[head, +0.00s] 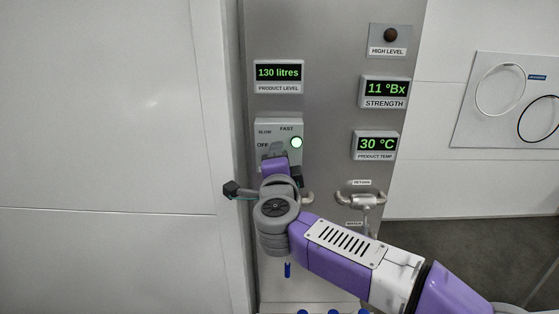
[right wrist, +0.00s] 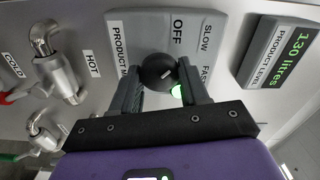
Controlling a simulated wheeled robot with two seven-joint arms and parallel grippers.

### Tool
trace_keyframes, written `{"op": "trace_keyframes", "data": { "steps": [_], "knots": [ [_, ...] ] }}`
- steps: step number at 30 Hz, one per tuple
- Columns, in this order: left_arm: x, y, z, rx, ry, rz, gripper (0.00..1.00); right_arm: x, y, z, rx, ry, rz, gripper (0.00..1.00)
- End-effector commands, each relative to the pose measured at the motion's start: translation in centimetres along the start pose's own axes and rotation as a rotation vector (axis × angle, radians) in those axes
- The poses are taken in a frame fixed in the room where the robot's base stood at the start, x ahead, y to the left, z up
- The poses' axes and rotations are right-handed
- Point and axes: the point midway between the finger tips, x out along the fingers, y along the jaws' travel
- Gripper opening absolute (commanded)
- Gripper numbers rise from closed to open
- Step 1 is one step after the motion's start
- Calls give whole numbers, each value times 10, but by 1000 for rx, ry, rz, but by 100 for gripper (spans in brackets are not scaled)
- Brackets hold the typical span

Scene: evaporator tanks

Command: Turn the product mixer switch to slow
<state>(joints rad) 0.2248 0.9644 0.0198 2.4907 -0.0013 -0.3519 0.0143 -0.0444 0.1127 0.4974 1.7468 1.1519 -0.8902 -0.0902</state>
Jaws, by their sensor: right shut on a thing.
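The product mixer switch panel (head: 292,126) is a light grey box on the steel column, marked OFF, SLOW and FAST, with a lit green lamp (head: 296,142). Its black round knob (right wrist: 157,68) shows in the right wrist view. My right gripper (right wrist: 160,78) has its two dark fingers on either side of the knob and is shut on it. In the head view my right gripper (head: 272,152) covers the knob and the panel's lower part. I cannot tell which mark the knob points to. My left gripper is not in view.
Displays surround the panel: product level (head: 278,73) above, strength (head: 385,90) and product temp (head: 376,145) to the right. A steel return pipe fitting (head: 361,199) stands out right of my gripper. Hot and cold pipe fittings (right wrist: 58,65) show in the right wrist view.

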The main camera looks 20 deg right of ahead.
Motion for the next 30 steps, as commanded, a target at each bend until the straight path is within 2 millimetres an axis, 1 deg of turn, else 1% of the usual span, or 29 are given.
{"op": "trace_keyframes", "data": {
  "steps": [1, 5, 13, 16, 20, 24, 27, 30],
  "knots": [
    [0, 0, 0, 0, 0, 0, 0, 0, 1, 1, 0, -1, 2, 49],
    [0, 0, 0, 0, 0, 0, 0, 0, 1, 0, -1, -1, 1, 69],
    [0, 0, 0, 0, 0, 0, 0, 0, 0, 0, -1, 0, 0, 69],
    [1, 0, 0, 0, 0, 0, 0, -6, 0, 0, -1, -1, -2, 69],
    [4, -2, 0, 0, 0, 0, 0, -26, 0, 0, -1, -1, -3, 69],
    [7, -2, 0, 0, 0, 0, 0, -50, 0, 0, -2, -1, -3, 69],
    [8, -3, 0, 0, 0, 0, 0, -64, 0, 0, -1, -2, -1, 69],
    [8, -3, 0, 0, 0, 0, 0, -72, 0, 0, -2, -1, -1, 69]
  ]
}}
